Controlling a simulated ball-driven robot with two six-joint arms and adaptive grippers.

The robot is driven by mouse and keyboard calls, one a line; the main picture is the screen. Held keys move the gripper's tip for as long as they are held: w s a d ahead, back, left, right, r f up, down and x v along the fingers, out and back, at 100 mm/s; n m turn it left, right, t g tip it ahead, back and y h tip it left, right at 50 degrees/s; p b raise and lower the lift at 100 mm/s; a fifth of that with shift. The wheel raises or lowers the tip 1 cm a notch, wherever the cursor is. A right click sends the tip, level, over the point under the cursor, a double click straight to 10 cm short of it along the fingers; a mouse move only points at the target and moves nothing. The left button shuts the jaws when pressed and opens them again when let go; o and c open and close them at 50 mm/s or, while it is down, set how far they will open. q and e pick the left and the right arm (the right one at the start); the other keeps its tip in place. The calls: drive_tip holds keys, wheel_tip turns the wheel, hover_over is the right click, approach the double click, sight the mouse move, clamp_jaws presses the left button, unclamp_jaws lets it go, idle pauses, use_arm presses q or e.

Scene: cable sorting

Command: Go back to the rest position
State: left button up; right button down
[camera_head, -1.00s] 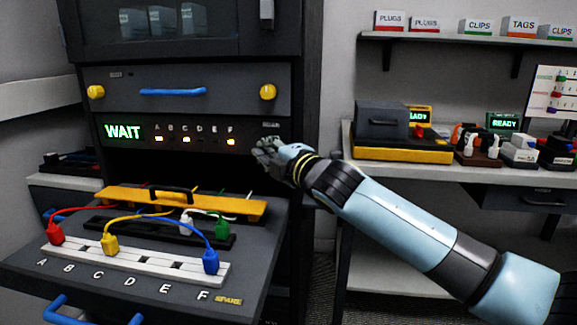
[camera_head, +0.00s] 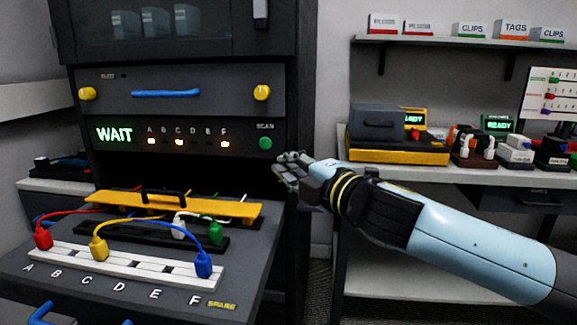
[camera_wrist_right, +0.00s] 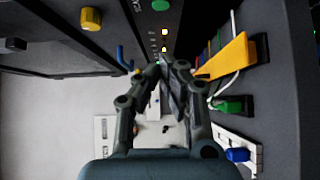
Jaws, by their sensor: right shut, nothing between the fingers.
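My right gripper (camera_head: 284,168) is in front of the right edge of the dark cabinet, just below and right of the green SCAN button (camera_head: 265,143). It is empty, and its fingers are together in the right wrist view (camera_wrist_right: 168,66). The green button also shows in that view (camera_wrist_right: 160,5). The panel display (camera_head: 116,134) reads WAIT, with lamps lit under A, C and F. Red (camera_head: 43,238), yellow (camera_head: 99,248) and blue (camera_head: 204,264) plugs sit in the white strip (camera_head: 135,269) on the pulled-out shelf. My left gripper is not in view.
A yellow bar with a black handle (camera_head: 163,197) lies behind the strip. To the right, a bench (camera_head: 450,172) holds a dark and yellow machine (camera_head: 385,141) and several small devices. A wall shelf (camera_head: 450,42) carries labelled boxes.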

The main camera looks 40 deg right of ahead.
idle(0.3)
drive_tip(key=s+d+f+m+g+h, duration=0.1)
drive_tip(key=s+f+m+g, duration=0.2)
drive_tip(key=f, duration=0.9)
drive_tip(key=s+d+f+m+g, duration=0.1)
drive_tip(key=s+f+m+g, duration=0.3)
drive_tip(key=f, duration=0.8)
drive_tip(key=s+d+f+g+h, duration=0.15)
drive_tip(key=s+f, duration=0.25)
drive_tip(key=f, duration=0.8)
drive_tip(key=s+a+f+m+g+y, duration=0.1)
drive_tip(key=s+a+f+m+g, duration=0.1)
drive_tip(key=s+f, duration=0.55)
drive_tip(key=s+a+f+m+g+y, duration=0.1)
drive_tip(key=s+a+f+m+g, duration=0.1)
drive_tip(key=s+f, duration=0.55)
drive_tip(key=s+a+f+m+g, duration=0.2)
drive_tip(key=s+f+m, duration=0.1)
drive_tip(key=s, duration=0.7)
drive_tip(key=s+a+f+m+g, duration=0.2)
drive_tip(key=s+f, duration=0.3)
drive_tip(key=s, duration=0.6)
drive_tip(key=shift+s+a+m+g+y, duration=0.25)
drive_tip(key=shift+a+m+g+y, duration=0.2)
drive_tip(key=shift+a, duration=0.2)
